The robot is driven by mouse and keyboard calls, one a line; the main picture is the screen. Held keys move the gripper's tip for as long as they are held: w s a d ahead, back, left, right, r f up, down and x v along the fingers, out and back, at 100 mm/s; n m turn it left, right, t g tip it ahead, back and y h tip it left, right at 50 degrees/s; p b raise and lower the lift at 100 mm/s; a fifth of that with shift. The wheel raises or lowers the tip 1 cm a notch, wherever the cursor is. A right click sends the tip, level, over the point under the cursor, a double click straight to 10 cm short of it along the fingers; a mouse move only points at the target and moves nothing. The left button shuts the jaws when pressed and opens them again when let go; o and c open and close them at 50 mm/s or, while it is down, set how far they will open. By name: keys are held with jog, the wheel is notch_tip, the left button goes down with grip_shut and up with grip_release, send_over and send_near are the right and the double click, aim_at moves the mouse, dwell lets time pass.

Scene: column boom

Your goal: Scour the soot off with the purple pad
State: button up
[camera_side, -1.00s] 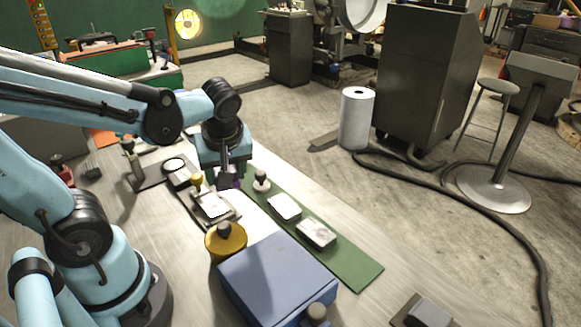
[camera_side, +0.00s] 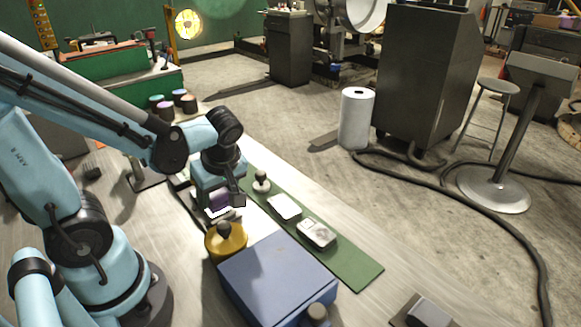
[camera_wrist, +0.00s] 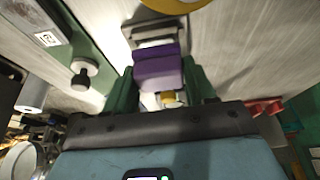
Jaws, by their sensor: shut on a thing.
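The purple pad (camera_wrist: 157,70) is between the green fingers of my gripper (camera_wrist: 160,78) in the wrist view. In the side view my gripper (camera_side: 221,197) is low over the bench, and the purple pad (camera_side: 218,200) shows just below it. A small pale plate in a dark holder (camera_wrist: 155,31) lies under and just beyond the pad. In the side view part of that plate (camera_side: 216,212) shows below the pad. I cannot tell whether pad and plate touch. No soot can be made out, as the pad and gripper hide part of the plate.
A yellow round lid with a dark knob (camera_side: 226,238) stands close in front of the plate. A green mat (camera_side: 350,270) to the right bears two pale blocks and a knobbed stamp (camera_side: 261,182). Several coloured jars (camera_side: 165,110) stand behind the arm.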

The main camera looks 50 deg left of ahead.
notch_tip(320, 180, down, 3)
jog(key=shift+w+r, duration=0.1)
jog(key=shift+a+f, duration=0.25)
jog(key=shift+a, duration=0.8)
jog(key=shift+c, duration=0.7)
jog(key=shift+a, duration=1.85)
jog(key=shift+d, duration=3)
notch_tip(320, 180, up, 2)
jog(key=shift+a+r, duration=0.1)
jog(key=shift+r, duration=2.95)
jog(key=shift+f, duration=0.1)
